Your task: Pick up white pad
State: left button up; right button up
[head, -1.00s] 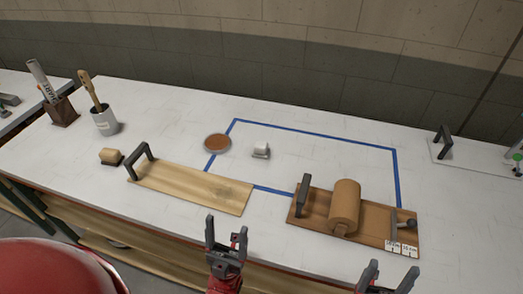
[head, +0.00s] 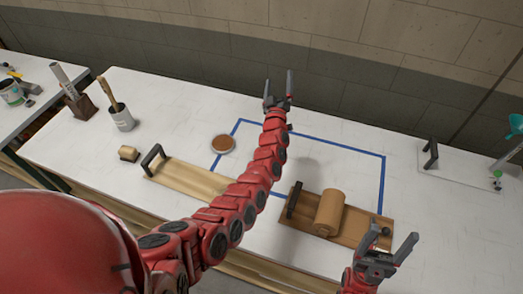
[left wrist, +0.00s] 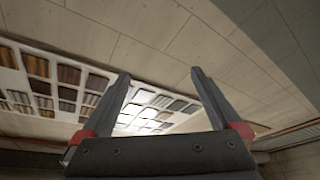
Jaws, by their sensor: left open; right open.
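The white pad is not visible now; my left arm covers the part of the table where a small white block stood between the round brown dish and the blue outline. My left gripper (head: 279,80) is open and empty, raised above the far side of the blue outline with its fingers pointing up and away. In the left wrist view its open fingers (left wrist: 160,74) have nothing between them. My right gripper (head: 390,240) is open and empty at the front right, near the board with the brown roll.
The brown dish (head: 222,144) sits left of my left arm. A tan block (head: 128,154), a handled board (head: 185,179) and a cup (head: 121,119) are farther left. A brown roll (head: 328,212) lies on another board (head: 352,231). Inside the blue outline (head: 381,183), the right part is clear.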

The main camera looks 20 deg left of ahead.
pick_arm(q)
jog(key=w+d+m+g+h, duration=0.4)
jog(key=d+m+g+h, duration=0.25)
jog(key=d+h, duration=0.4)
jog(key=s+a+f+m+g+y, duration=0.3)
jog(key=s+a+f+g+y, duration=0.3)
jog(key=s+a+f+g, duration=0.75)
jog(key=f+t+b, duration=0.1)
jog(key=f+b, duration=0.2)
jog(key=f, duration=0.1)
jog(key=f+t+b, duration=0.1)
jog(key=f+b, duration=0.3)
jog(key=f+t+b, duration=0.1)
jog(key=f+b, duration=0.2)
jog(key=f, duration=0.1)
jog(key=shift+w+a+m+t, duration=0.25)
jog(key=shift+w+a+t, duration=0.05)
jog(key=shift+a+t, duration=0.1)
jog(key=shift+w+d+f, duration=0.1)
jog(key=shift+w+f, duration=0.2)
jog(key=shift+w, duration=0.05)
jog(key=shift+w+f, duration=0.2)
jog(key=shift+f, duration=0.3)
jog(key=shift+w+f, duration=0.25)
jog(key=shift+w, duration=0.05)
jog(key=shift+b+x, duration=0.4)
jog(key=shift+x, duration=0.55)
jog(key=shift+w+a+f, duration=0.1)
jog(key=shift+a+f, duration=0.2)
